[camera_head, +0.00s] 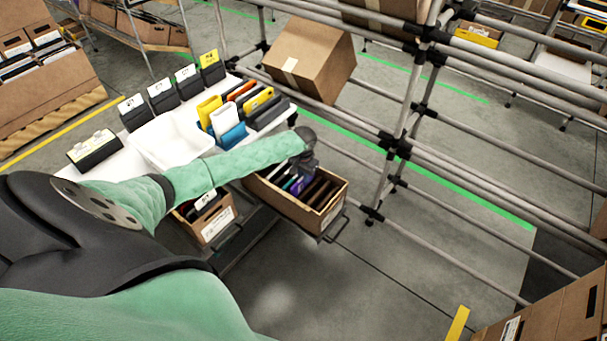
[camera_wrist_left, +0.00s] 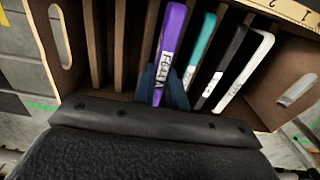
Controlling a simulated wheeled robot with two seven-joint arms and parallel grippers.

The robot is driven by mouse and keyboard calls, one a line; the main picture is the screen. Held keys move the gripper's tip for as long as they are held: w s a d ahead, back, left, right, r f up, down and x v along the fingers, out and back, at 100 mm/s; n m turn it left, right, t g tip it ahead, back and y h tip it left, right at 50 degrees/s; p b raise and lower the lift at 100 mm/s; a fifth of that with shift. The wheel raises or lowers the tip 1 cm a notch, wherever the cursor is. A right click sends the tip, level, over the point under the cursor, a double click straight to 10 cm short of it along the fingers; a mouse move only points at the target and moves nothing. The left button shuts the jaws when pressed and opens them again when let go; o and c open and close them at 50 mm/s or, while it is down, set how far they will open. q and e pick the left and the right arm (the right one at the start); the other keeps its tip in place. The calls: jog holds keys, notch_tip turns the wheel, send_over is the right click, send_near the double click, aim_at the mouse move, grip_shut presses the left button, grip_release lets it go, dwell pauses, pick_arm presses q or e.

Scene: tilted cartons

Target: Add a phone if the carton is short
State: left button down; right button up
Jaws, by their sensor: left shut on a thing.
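An open cardboard carton (camera_head: 312,221) with brown dividers sits on a low shelf at the table's right end. In the left wrist view it holds a teal phone (camera_wrist_left: 201,45), a dark phone (camera_wrist_left: 228,62) and a white phone (camera_wrist_left: 247,70) in slots on the right. Slots on the left look empty. My left gripper (camera_head: 300,177) is over the carton, partly hidden by its own wrist. In the wrist view its dark blue fingers (camera_wrist_left: 163,88) are shut on a purple phone (camera_wrist_left: 170,40), which stands in line with the slots. Whether it touches the bottom is hidden.
A second carton (camera_head: 216,224) stands beside it under my arm. The white table holds a white tray (camera_head: 166,140), a group of coloured phones (camera_head: 226,118) and black labelled boxes (camera_head: 163,95). A tilted carton (camera_head: 308,60) and metal rack rails (camera_head: 405,146) are behind.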

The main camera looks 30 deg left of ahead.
pick_arm(q)
jog(key=shift+f, duration=1.4)
pick_arm(e)
jog(key=shift+a+f, duration=0.4)
jog(key=shift+a, duration=0.25)
jog(key=shift+d, duration=0.15)
jog(key=shift+d, duration=0.25)
pick_arm(q)
jog(key=shift+f, duration=0.15)
pick_arm(e)
jog(key=shift+w+a+r, duration=0.15)
jog(key=shift+a, duration=0.15)
pick_arm(q)
jog(key=shift+f, duration=0.1)
pick_arm(e)
jog(key=shift+s+d, duration=0.2)
jog(key=shift+d, duration=0.05)
pick_arm(q)
jog(key=c, duration=1.3)
grip_release()
jog(key=shift+c, duration=0.2)
pick_arm(e)
jog(key=shift+w, duration=0.15)
